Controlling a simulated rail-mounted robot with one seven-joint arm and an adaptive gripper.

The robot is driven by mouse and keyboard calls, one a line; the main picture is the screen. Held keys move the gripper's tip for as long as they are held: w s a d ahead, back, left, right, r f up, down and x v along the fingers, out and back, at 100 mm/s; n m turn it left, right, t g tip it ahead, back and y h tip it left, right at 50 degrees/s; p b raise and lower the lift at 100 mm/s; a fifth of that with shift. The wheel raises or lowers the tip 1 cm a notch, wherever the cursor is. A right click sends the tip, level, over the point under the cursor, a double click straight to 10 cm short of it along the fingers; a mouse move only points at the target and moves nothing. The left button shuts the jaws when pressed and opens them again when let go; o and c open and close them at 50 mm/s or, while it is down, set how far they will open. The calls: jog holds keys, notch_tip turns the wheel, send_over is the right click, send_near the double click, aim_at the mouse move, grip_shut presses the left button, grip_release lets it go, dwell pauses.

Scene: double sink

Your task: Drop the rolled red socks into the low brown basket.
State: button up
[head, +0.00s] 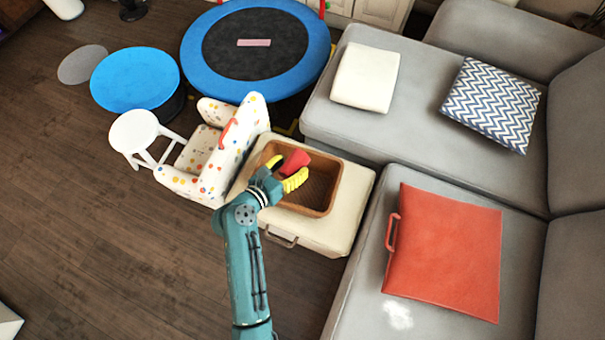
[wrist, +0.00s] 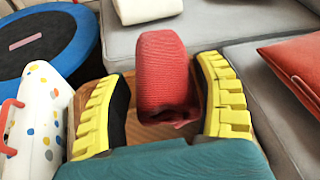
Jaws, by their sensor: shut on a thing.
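The rolled red socks (head: 294,162) are held between the yellow-padded fingers of my gripper (head: 283,176). In the wrist view the red socks (wrist: 163,72) stand upright between the two fingers of my gripper (wrist: 165,105). The low brown basket (head: 322,203) is a rectangular open basket on a cream box-like seat. The socks and gripper appear over its left part in the head view; the height above its floor is hard to tell. In the wrist view the basket (wrist: 63,112) is mostly hidden behind the fingers and socks.
A spotted child's armchair (head: 207,165) stands close left of the basket. The grey sofa (head: 375,150) lies to the right, with a red cushion (head: 445,252), a zigzag cushion (head: 491,104) and a white cushion (head: 365,77). A blue trampoline (head: 318,50) is behind. Open floor lies left.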

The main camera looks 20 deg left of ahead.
jog(key=shift+d+f+b, duration=0.15)
jog(key=shift+f+b, duration=0.15)
jog(key=shift+f, duration=0.1)
notch_tip(320, 180, down, 5)
jog(key=b, duration=0.5)
jog(key=shift+b, duration=0.3)
jog(key=o, duration=1.1)
jog(key=shift+o, duration=0.2)
jog(key=v, duration=1.2)
